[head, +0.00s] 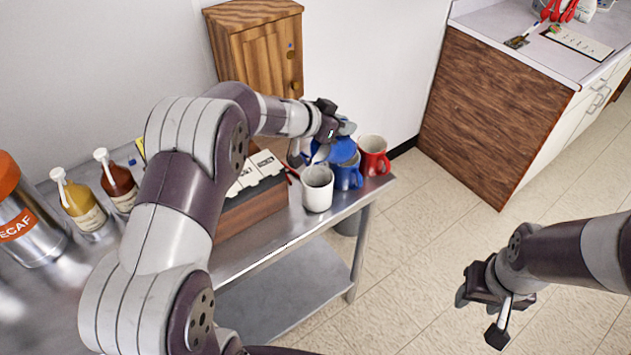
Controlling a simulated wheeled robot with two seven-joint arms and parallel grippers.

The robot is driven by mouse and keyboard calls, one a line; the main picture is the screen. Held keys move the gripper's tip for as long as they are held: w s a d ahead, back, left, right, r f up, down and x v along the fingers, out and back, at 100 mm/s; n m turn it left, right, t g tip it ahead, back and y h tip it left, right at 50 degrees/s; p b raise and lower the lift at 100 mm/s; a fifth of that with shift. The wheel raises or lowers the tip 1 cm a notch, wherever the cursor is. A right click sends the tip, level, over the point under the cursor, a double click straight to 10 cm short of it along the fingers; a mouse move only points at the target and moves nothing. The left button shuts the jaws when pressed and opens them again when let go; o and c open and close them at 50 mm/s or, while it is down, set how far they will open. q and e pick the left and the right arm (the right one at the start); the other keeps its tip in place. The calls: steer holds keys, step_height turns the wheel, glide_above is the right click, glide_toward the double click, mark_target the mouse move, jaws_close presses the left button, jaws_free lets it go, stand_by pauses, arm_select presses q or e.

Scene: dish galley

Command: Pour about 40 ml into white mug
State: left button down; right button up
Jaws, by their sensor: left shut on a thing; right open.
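A white mug (317,190) stands upright near the right end of the steel table, its open top visible. My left gripper (335,134) is shut on a blue vessel (342,151), held above and just behind the white mug. The vessel looks tilted toward the left, but the gripper hides part of it. I cannot tell whether any liquid is flowing or how much is in the mug. My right gripper (492,312) is open and empty, over the floor at the lower right.
A blue mug (348,177) and a red mug (374,157) stand right of the white mug. A wooden box with white packets (252,178) is left of it. Two pump bottles (80,205) and a decaf urn (30,220) stand farther left. A wooden cabinet (262,50) is behind.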

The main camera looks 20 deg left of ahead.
arm_select(q)
steer(key=shift+f+t+b, duration=0.2)
steer(key=shift+t+b, duration=0.1)
steer(key=shift+b, duration=0.5)
steer(key=shift+s+a+r, duration=0.1)
steer(key=shift+r, duration=0.1)
steer(key=shift+h, duration=0.3)
steer(key=shift+w, duration=0.25)
arm_select(e)
steer(key=shift+s+a+f, duration=0.1)
steer(key=shift+s+f, duration=0.05)
steer(key=shift+f, duration=0.35)
steer(key=shift+s+a+f, duration=0.1)
steer(key=shift+s+f, duration=0.05)
steer(key=shift+f, duration=0.3)
arm_select(q)
steer(key=shift+w+d+f+t+b, duration=0.15)
steer(key=shift+w+d+t+b, duration=0.25)
steer(key=shift+w+d+b, duration=0.2)
arm_select(e)
steer(key=shift+s+f, duration=0.25)
steer(key=shift+f, duration=0.45)
arm_select(q)
steer(key=shift+h, duration=0.4)
arm_select(e)
steer(key=shift+s+a+f, duration=0.1)
steer(key=shift+a+f, duration=0.05)
steer(key=shift+f, duration=0.05)
